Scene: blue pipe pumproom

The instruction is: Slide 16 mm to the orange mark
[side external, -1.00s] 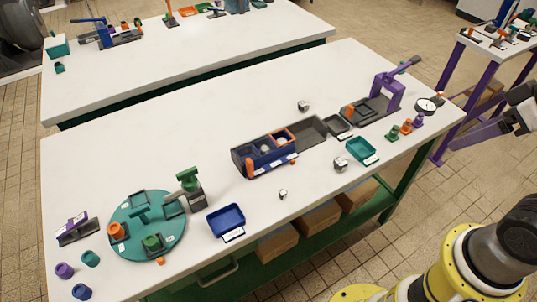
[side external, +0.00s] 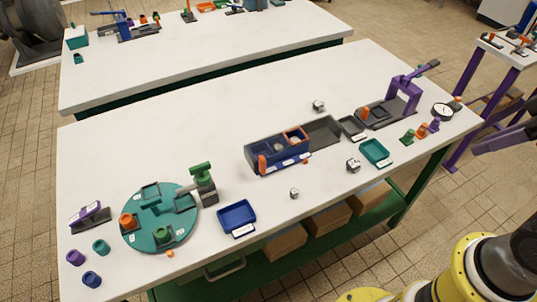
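A blue slide box (side external: 263,156) with several open compartments sits on a long dark rail or tray (side external: 326,131) in the middle of the table. One compartment has an orange rim (side external: 296,137). An orange upright piece (side external: 262,165) stands at the box's left front. White labels are along its front face; their text is too small to read. A small orange spot (side external: 306,161) lies by the box's front right corner; I cannot tell if it is the mark. The dark tray is empty to the right of the box.
A teal turntable (side external: 160,236) with cups and a green-handled post (side external: 203,184) stand at left. A blue bin (side external: 237,217), teal bin (side external: 375,151), purple lever press (side external: 405,95) and dial gauge (side external: 442,112) surround the box. Small metal nuts (side external: 294,193) lie nearby.

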